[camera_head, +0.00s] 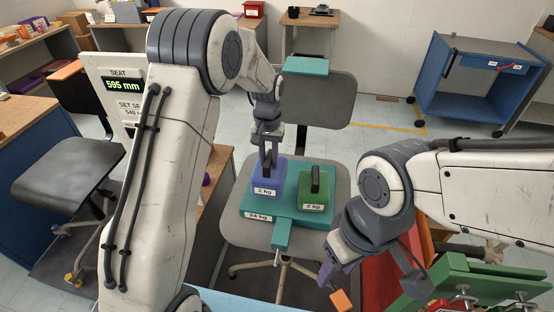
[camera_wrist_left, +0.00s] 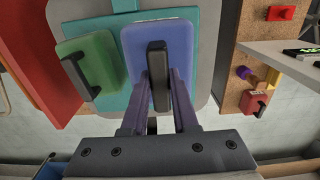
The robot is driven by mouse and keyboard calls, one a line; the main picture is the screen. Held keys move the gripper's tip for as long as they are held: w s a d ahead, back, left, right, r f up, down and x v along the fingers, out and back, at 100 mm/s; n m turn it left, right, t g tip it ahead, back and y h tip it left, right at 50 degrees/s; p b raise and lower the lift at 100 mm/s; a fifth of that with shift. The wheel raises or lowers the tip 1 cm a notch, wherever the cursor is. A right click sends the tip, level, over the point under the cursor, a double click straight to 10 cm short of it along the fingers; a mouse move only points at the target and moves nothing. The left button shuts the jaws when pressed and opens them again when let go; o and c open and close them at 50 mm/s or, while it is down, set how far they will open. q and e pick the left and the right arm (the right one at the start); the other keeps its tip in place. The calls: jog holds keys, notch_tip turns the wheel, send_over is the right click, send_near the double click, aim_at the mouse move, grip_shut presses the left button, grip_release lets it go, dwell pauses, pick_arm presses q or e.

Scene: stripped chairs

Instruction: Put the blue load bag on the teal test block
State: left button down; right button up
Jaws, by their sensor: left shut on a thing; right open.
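The blue load bag (camera_head: 264,191), marked 2 kg, is upright over the left part of the teal test block (camera_head: 257,208), which lies on a grey chair seat. Its base appears to rest on the block's top. My left gripper (camera_head: 268,155) is above it, shut on its black handle. In the left wrist view the blue bag (camera_wrist_left: 185,45) shows with its handle between my left gripper's fingers (camera_wrist_left: 160,88), and the teal block (camera_wrist_left: 122,30) lies behind it. My right gripper (camera_head: 336,276) is open at the lower right, apart from the bag.
A green bag (camera_head: 309,202), also 2 kg, stands close to the right of the blue bag. A teal bar (camera_head: 282,235) projects from the block's front. Another teal piece (camera_head: 306,66) tops the chair's backrest (camera_head: 325,100). A green clamp fixture (camera_head: 490,285) is at lower right.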

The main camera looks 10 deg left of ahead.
pick_arm(q)
jog(key=shift+w+a+f, duration=0.2)
jog(key=shift+w+a, duration=0.1)
jog(key=shift+w, duration=0.15)
jog(key=shift+w+a+f, duration=0.2)
jog(key=shift+w+a, duration=0.1)
jog(key=shift+w, duration=0.15)
jog(key=shift+f+p, duration=0.35)
jog(key=shift+f, duration=1.65)
jog(key=shift+f, duration=0.1)
jog(key=c, duration=0.7)
grip_release()
jog(key=shift+s+f, duration=0.2)
